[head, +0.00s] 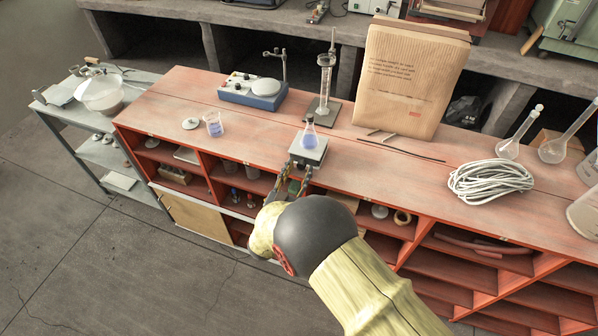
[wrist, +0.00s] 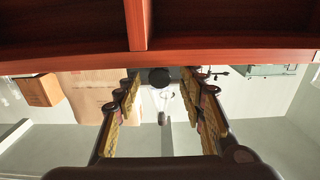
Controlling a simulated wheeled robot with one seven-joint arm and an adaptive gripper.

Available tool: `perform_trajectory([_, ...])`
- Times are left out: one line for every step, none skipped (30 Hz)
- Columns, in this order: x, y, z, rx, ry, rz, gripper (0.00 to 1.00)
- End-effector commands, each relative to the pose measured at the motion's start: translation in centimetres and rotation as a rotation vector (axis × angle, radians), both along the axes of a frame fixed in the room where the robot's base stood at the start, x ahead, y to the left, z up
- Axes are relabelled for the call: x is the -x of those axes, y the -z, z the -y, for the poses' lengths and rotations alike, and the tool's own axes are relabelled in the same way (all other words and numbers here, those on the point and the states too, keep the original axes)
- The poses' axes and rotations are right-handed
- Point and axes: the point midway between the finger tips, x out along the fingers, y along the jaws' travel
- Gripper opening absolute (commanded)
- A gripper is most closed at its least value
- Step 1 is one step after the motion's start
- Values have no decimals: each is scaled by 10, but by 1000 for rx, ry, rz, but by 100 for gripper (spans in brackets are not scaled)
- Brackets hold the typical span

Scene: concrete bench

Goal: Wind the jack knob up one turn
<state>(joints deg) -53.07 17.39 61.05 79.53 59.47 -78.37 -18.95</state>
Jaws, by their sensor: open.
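The lab jack (head: 309,152) is a small grey platform near the front edge of the red bench. A conical flask with blue liquid (head: 310,138) stands upright on it. In the wrist view a round black knob (wrist: 160,77) shows between my fingertips, with a dark jack body behind it. My gripper (head: 298,169) is just in front of the jack. Its two fingers are apart in the wrist view (wrist: 160,88), one on each side of the knob. I see a gap on both sides, so no grasp shows. My arm hides the knob in the head view.
A beaker of blue liquid (head: 213,124) and a blue-based stirrer (head: 252,92) stand left of the jack. A cylinder stand (head: 323,105) and a large paper sack (head: 410,82) are behind it. A coiled white cable (head: 490,181) lies right. Open shelves are below the bench edge.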

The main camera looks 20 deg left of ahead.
Motion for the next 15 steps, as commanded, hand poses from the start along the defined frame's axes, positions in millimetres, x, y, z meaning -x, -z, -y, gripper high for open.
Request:
perform_trajectory([-2, 0, 0, 0, 0, 0, 40])
perform_trajectory([-2, 0, 0, 0, 0, 0, 40])
perform_trajectory([-3, 0, 0, 0, 0, 0, 40])
perform_trajectory([-3, 0, 0, 0, 0, 0, 40])
perform_trajectory([-3, 0, 0, 0, 0, 0, 40])
perform_trajectory([-3, 0, 0, 0, 0, 0, 40])
perform_trajectory([-3, 0, 0, 0, 0, 0, 40])
perform_trajectory([-3, 0, 0, 0, 0, 0, 40])
perform_trajectory([-3, 0, 0, 0, 0, 0, 40])
perform_trajectory([-3, 0, 0, 0, 0, 0, 38])
perform_trajectory([-3, 0, 0, 0, 0, 0, 36])
perform_trajectory([-3, 0, 0, 0, 0, 0, 34])
perform_trajectory([-3, 0, 0, 0, 0, 0, 32])
perform_trajectory([-3, 0, 0, 0, 0, 0, 31])
perform_trajectory([-3, 0, 0, 0, 0, 0, 28])
